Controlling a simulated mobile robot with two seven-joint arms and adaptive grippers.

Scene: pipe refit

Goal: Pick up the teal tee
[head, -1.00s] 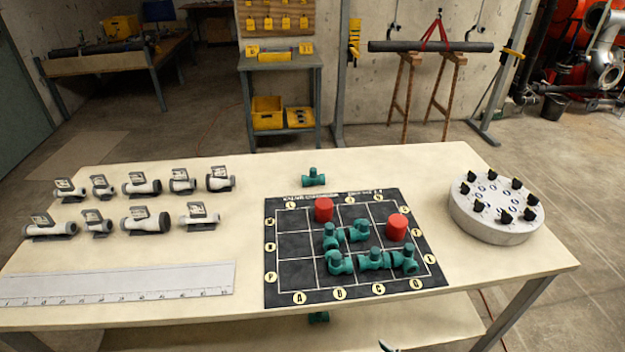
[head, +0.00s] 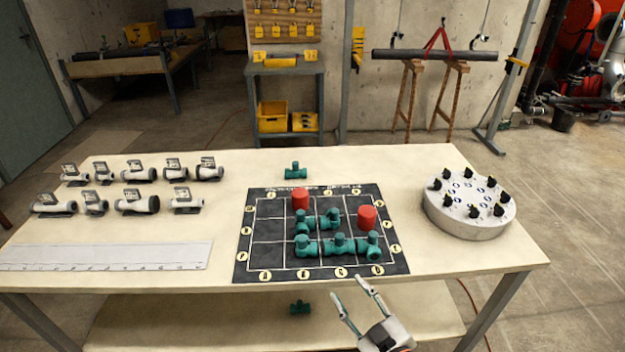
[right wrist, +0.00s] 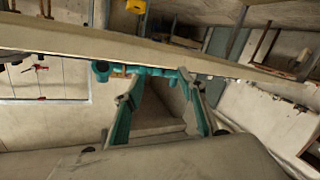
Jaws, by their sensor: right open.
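A teal tee (head: 295,171) lies alone on the table behind the black grid mat (head: 268,262). Several teal fittings (head: 340,244) stand joined in a group on the mat. Another teal tee (head: 300,307) lies on the lower shelf, below the table's front edge. My right gripper (head: 349,288) is open and empty in front of the table, to the right of the shelf tee. In the right wrist view its fingers (right wrist: 157,92) are spread, with teal fittings (right wrist: 102,69) beyond them along the table edge, partly hidden. My left gripper is not in view.
Two red cylinders (head: 367,217) stand on the mat. Grey-white meters (head: 137,203) and a ruler strip (head: 105,256) are at the left. A round dial block (head: 470,206) stands at the right. The table edge (head: 440,276) overhangs the lower shelf (head: 200,322).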

